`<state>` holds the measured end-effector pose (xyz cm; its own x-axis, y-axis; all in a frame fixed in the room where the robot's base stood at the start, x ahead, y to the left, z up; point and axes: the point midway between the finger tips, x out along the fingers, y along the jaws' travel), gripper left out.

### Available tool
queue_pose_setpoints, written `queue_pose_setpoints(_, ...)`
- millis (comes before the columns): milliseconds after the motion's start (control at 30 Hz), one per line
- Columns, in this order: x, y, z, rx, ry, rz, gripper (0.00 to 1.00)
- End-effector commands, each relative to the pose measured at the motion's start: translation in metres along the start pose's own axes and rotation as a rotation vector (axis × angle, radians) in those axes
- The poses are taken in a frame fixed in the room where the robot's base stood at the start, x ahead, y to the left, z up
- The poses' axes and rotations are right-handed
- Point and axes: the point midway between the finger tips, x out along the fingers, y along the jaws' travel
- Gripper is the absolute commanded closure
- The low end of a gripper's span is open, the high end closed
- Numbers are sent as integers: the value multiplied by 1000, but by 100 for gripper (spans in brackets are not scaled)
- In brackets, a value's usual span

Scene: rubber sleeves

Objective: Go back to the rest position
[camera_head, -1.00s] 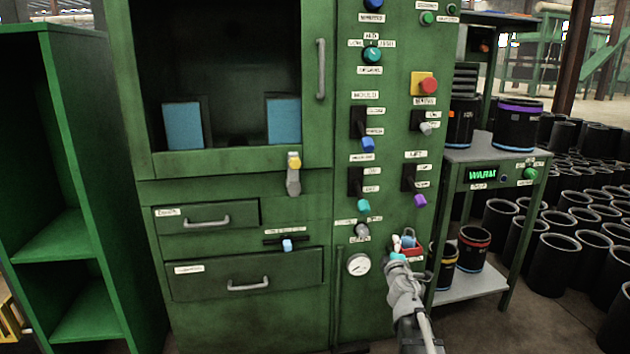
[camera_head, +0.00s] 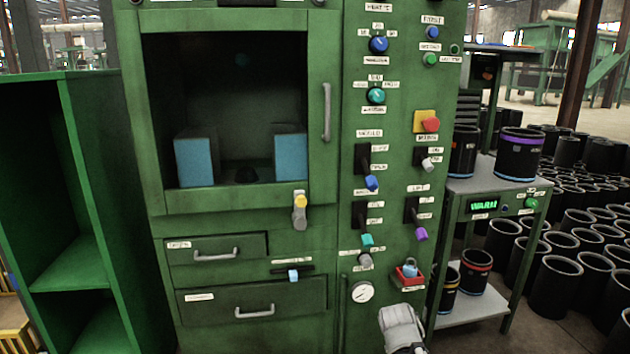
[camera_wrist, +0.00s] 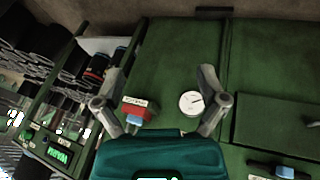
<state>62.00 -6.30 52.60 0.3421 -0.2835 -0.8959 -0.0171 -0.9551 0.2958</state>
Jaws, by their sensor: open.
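My gripper shows in the wrist view (camera_wrist: 160,95), with its two fingers spread apart and nothing between them. It faces the lower part of the green machine panel (camera_head: 395,290). A round white gauge (camera_head: 362,292) shows between the fingers in the wrist view (camera_wrist: 191,104). A red box with a blue padlock-like piece (camera_head: 408,271) is on the panel, and it shows near the left finger in the wrist view (camera_wrist: 136,112). In the head view only a grey part of my arm shows at the bottom, below the red box; the fingertips are hidden there.
A side table (camera_head: 500,187) with a lit WARM display stands right of the machine, holding black sleeves (camera_head: 520,155). Many more sleeves stand on the floor (camera_head: 555,290). A green open shelf (camera_head: 70,265) stands at the left. Knobs and levers protrude from the panel (camera_head: 372,183).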

Motion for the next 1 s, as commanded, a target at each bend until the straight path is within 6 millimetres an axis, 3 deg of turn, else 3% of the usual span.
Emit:
queue_pose_setpoints(200, -24, -28, 35, 31, -174, -147, 9)
queue_pose_setpoints(533, -56, -56, 70, 35, -352, -303, 9)
queue_pose_setpoints(1000, -97, -42, 53, 36, -351, -301, 9)
